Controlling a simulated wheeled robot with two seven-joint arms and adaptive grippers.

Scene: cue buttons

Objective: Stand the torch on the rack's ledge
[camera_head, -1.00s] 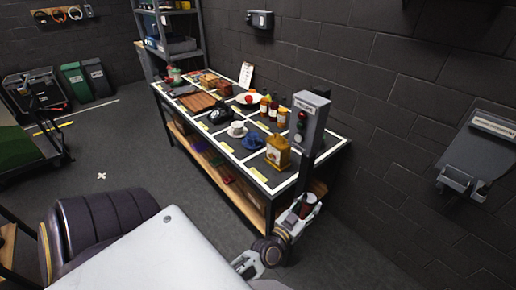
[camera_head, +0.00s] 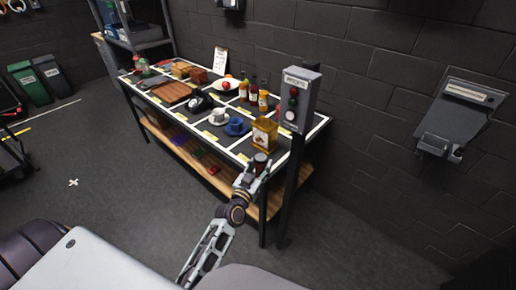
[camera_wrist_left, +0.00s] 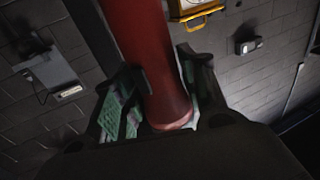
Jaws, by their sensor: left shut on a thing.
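The torch is a red cylinder (camera_wrist_left: 155,60) in the left wrist view, running from the top edge down between the green-padded fingers. My left gripper (camera_wrist_left: 160,105) is shut on it near its lower end. A grey wall unit (camera_head: 462,100) with a label strip and a small lower ledge (camera_head: 436,146) hangs at the right, apart from the torch. I cannot tell whether it is the rack. My right gripper is not in view.
A dark post with a grey button box (camera_head: 298,100) stands close beside my left gripper. A shelf unit (camera_head: 140,33) is at the back left. Floor at right (camera_head: 370,225) is clear.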

